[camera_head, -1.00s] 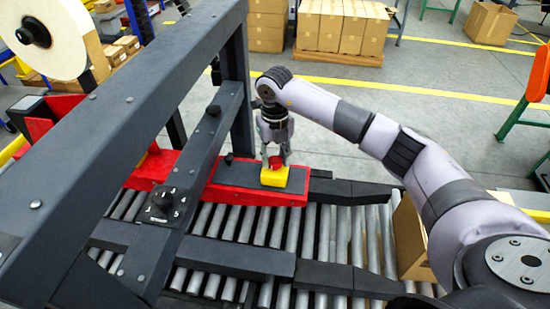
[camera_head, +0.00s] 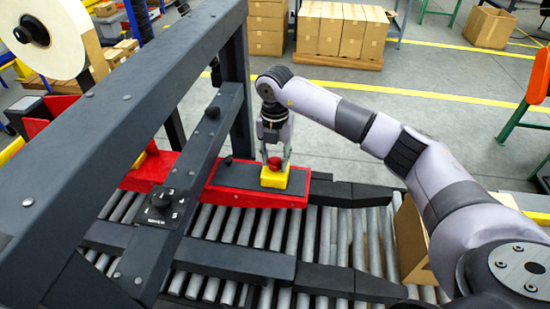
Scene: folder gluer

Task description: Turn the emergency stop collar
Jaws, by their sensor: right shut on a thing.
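The emergency stop is a red button (camera_head: 274,163) on a yellow box (camera_head: 273,180). The box sits on the red and black side rail of the roller conveyor. My right gripper (camera_head: 274,158) points straight down over it, with its fingers on either side of the red button, shut on it. The fingers partly cover the button, and a separate collar cannot be made out. My left gripper is not in view.
A dark frame (camera_head: 110,105) crosses the left side, with a black rotary knob panel (camera_head: 162,209) on its lower bar. A cardboard box (camera_head: 411,240) stands on the rollers at right. Stacked cartons (camera_head: 344,30) and open floor lie behind.

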